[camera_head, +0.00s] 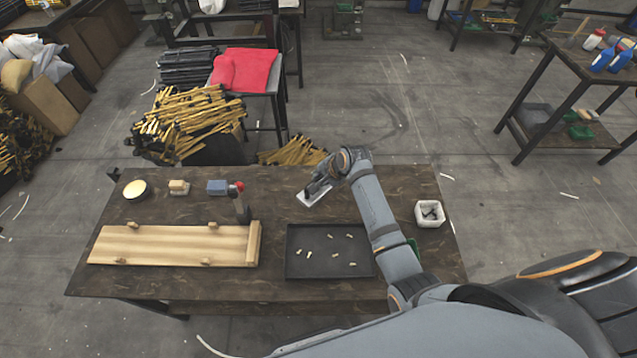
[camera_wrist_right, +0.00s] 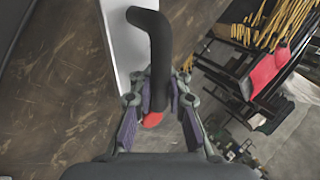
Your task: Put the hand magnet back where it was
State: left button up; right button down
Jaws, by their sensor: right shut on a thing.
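The hand magnet, seen as a black bent handle (camera_wrist_right: 158,55) with a red part at its lower end, is between the fingers of my right gripper (camera_wrist_right: 160,105) in the right wrist view. That gripper is shut on it. I cannot tell whether the magnet touches the pad. My left gripper is not in view.
On the brown table (camera_head: 280,285) are a dark tray (camera_head: 318,261) with several small pale pieces, a wooden board (camera_head: 170,245), a red-topped dark tool (camera_head: 241,207), a blue block (camera_head: 217,187), a round pot (camera_head: 135,189) and a white box (camera_head: 430,213).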

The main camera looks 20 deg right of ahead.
jog(key=shift+w+f, duration=0.35)
jog(key=shift+w, duration=0.05)
notch_tip(320, 180, down, 3)
jog(key=shift+f+p, duration=0.1)
jog(key=shift+p, duration=0.2)
jog(key=shift+w, duration=0.1)
jog(key=shift+f, duration=0.15)
jog(key=c, duration=1.3)
grip_release()
jog(key=shift+r, duration=0.2)
jog(key=v, duration=1.2)
jog(key=shift+f, duration=0.15)
